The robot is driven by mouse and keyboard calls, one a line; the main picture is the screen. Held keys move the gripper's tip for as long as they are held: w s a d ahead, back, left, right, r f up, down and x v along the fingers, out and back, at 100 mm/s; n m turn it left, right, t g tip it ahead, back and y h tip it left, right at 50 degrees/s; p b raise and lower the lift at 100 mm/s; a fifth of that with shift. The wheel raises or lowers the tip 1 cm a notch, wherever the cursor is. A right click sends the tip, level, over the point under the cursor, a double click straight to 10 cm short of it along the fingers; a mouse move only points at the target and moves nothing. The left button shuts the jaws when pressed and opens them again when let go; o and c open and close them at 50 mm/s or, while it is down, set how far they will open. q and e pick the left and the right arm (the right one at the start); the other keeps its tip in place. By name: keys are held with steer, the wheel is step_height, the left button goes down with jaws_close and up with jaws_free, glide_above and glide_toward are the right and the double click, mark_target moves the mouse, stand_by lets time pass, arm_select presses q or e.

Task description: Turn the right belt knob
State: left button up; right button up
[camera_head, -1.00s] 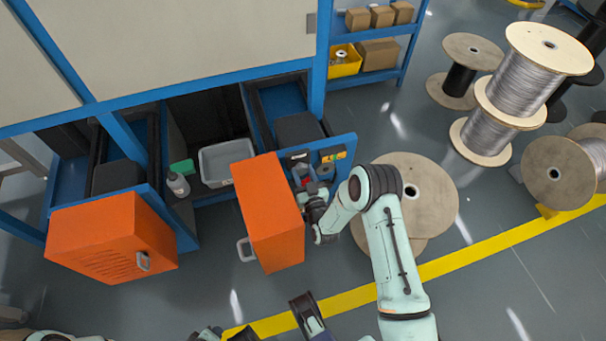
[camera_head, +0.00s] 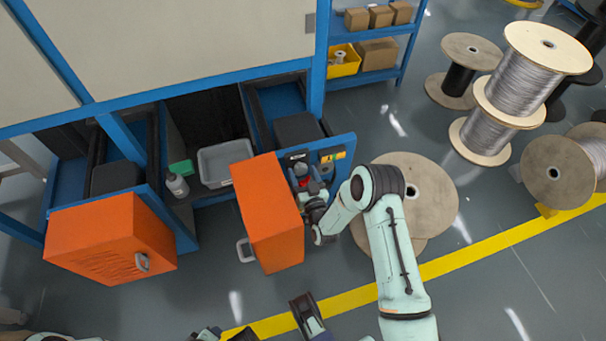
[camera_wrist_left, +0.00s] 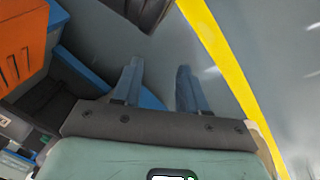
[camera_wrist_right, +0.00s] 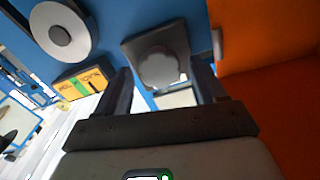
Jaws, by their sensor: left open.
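A grey lobed knob (camera_wrist_right: 158,69) on a square dark plate sits on a blue panel in the right wrist view. My right gripper (camera_wrist_right: 160,82) is open, with one finger on either side of the knob in that view. I cannot tell whether the fingers touch it. In the head view my right gripper (camera_head: 306,187) is at the blue panel's front, beside the open orange door (camera_head: 268,215), and the knob is hidden there. My left gripper (camera_wrist_left: 158,85) is open and empty above the floor in the left wrist view.
A second orange door (camera_head: 112,238) hangs open at the left. A grey bin (camera_head: 222,163) and a bottle (camera_head: 177,185) stand between the doors. A large wooden spool (camera_head: 430,185) stands close to my right arm. A yellow line crosses open floor.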

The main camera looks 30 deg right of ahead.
arm_select(q)
steer(key=shift+g+h, duration=0.4)
steer(key=shift+g, duration=0.2)
steer(key=s, duration=0.1)
steer(key=s+d+r+p, duration=0.2)
steer(key=s, duration=0.1)
steer(key=shift+r, duration=0.25)
arm_select(e)
steer(key=v, duration=1.3)
steer(key=shift+s, duration=0.15)
steer(key=shift+a, duration=0.15)
